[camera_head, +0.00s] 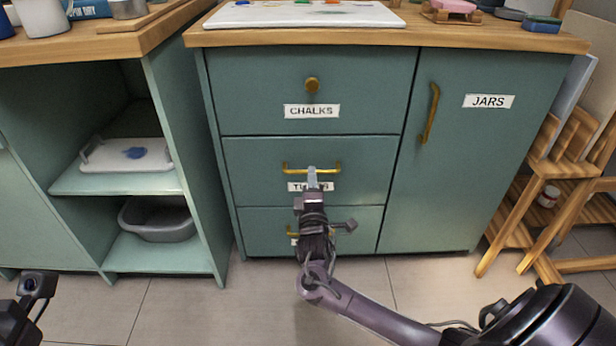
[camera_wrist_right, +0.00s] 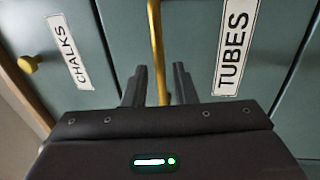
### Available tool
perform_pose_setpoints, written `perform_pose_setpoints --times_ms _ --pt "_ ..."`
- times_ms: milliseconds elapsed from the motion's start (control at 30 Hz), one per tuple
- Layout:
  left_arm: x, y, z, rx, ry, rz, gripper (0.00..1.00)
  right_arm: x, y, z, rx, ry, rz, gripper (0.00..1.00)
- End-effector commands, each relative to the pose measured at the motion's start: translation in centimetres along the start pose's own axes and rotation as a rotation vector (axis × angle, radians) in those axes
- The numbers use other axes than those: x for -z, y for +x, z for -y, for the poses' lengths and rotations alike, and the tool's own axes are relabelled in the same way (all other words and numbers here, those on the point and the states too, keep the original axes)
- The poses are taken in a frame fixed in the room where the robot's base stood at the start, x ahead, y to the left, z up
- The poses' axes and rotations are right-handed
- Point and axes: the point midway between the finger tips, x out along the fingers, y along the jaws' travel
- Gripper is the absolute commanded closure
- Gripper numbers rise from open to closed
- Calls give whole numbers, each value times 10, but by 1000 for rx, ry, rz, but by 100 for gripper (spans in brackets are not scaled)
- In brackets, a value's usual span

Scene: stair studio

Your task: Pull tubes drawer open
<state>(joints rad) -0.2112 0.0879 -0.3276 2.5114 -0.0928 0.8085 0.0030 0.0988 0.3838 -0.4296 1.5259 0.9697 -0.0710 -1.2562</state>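The tubes drawer (camera_head: 370,160) is the middle green drawer and looks shut, flush with its neighbours. Its brass bar handle (camera_head: 330,166) runs across its front above the label, which my right gripper partly covers. In the right wrist view the TUBES label (camera_wrist_right: 236,45) is readable and the handle (camera_wrist_right: 156,40) passes between my fingers. My right gripper (camera_head: 312,172) is open, with one finger on each side of the handle and gaps visible beside the bar. At the lower left, part of my left arm's end (camera_head: 30,290) shows; its fingers cannot be made out.
The chalks drawer (camera_head: 355,75) with a round knob is above and another drawer (camera_head: 365,230) below. The JARS door (camera_head: 480,150) is at right, beside wooden stools (camera_head: 550,170). Open shelves at left hold a grey basin (camera_head: 160,220). The floor in front is clear.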

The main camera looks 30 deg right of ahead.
Motion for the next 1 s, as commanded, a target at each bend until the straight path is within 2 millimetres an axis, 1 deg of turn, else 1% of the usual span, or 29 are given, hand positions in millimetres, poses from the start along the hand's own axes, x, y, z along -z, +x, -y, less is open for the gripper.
perform_pose_setpoints --times_ms 33,200,333,533,567,733,1000 --pt "0 -4 0 -2 1 -5 64 0 8 2 -3 0 2 75" --pt "0 -1 -2 -11 3 -20 64 0 26 1 -1 0 1 75" --pt "0 0 -2 -13 3 -24 64 0 30 1 1 0 1 75" --pt "1 2 -2 -14 3 -25 64 0 30 0 1 0 0 75" --pt "1 1 -2 -14 3 -25 64 0 30 1 1 0 0 78" --pt "1 1 -2 -13 3 -25 64 0 30 1 1 0 0 100" --pt "1 1 -2 -13 3 -25 64 0 30 1 2 0 0 100"
